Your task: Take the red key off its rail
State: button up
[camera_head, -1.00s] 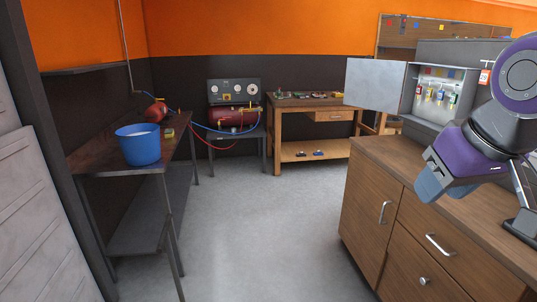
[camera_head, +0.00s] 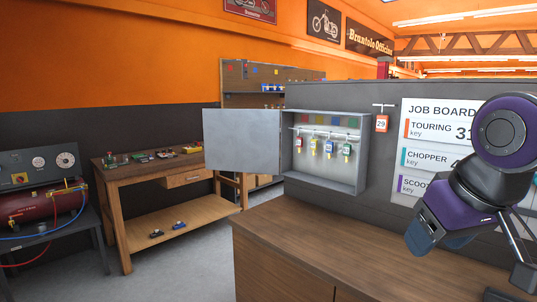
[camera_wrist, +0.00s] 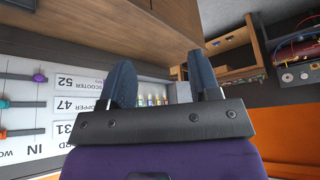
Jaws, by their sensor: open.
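The red key (camera_head: 299,144) hangs leftmost in a row on the rail inside an open grey key cabinet (camera_head: 362,172). Several other keys hang to its right, including a green one (camera_head: 347,150). My gripper (camera_head: 438,240) is at the right of the head view, well right of the cabinet and nearer to me, open and empty. In the wrist view its two dark fingers (camera_wrist: 163,75) stand apart. The hanging keys show small and upside down between and beyond the fingers there; I cannot surely tell which is red.
The cabinet door (camera_head: 243,142) stands open to the left. A wooden counter (camera_head: 310,240) runs below the cabinet.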

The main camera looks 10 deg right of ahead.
aim_at(300, 140)
jog(key=i+j+z, duration=0.65)
jog(key=i+j, duration=0.2)
jog(key=j, duration=0.2)
jog(key=i+j+z, duration=0.3)
jog(key=j, duration=0.4)
jog(key=i+j+z, duration=0.1)
jog(key=i+j, duration=0.2)
jog(key=i+j+z, duration=0.15)
jog(key=j, duration=0.4)
jog(key=i+j+z, duration=0.15)
jog(key=j, duration=0.25)
jog(key=i+j+z, duration=0.1)
jog(key=j, duration=0.35)
